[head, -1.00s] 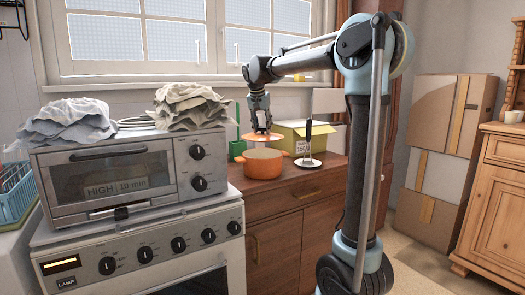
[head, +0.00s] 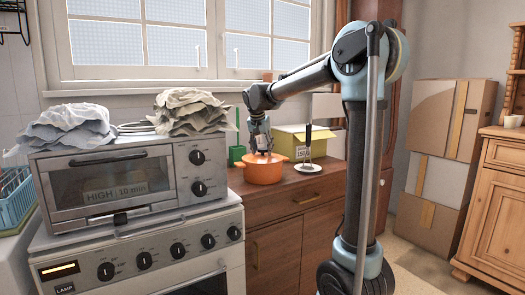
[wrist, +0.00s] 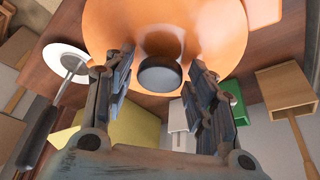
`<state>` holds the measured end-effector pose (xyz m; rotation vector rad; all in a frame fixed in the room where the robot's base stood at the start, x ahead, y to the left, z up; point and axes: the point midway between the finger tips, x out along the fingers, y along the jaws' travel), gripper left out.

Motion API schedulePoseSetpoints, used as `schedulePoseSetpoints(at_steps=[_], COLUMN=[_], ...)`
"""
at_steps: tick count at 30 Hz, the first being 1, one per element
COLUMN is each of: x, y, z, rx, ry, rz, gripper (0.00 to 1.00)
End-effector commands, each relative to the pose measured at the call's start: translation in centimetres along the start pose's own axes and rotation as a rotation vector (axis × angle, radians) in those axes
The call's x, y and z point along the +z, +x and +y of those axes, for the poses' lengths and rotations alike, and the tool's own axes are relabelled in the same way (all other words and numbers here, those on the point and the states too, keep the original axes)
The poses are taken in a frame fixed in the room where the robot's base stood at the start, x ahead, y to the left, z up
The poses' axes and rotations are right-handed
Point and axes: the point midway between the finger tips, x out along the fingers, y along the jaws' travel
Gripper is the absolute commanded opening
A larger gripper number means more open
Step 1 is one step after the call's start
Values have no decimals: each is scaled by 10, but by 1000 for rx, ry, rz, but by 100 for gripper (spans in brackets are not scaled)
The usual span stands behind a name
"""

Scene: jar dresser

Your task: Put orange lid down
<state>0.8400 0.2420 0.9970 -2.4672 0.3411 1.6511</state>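The orange lid (wrist: 205,30) fills the top of the wrist view, with its dark round knob (wrist: 160,77) in the middle. In the head view the lid (head: 264,157) sits low on top of the orange pot (head: 263,173), which stands on the brown cabinet. My gripper (head: 261,148) is right above the lid, pointing down. In the wrist view my gripper's fingers (wrist: 163,72) are spread on either side of the knob, with a visible gap at each side. The inside of the pot is hidden.
A yellow box (head: 292,140) and a green object (head: 237,153) are behind. The toaster oven (head: 130,178) is close on the left.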

Motion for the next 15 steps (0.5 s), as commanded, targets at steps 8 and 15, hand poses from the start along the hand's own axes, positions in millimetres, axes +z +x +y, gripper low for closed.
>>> schedulePoseSetpoints(at_steps=[8, 15], x=[0, 0], y=[0, -15], z=[0, 0], rx=[0, -1], ry=[0, -1], rz=[0, 0], gripper=[58, 58])
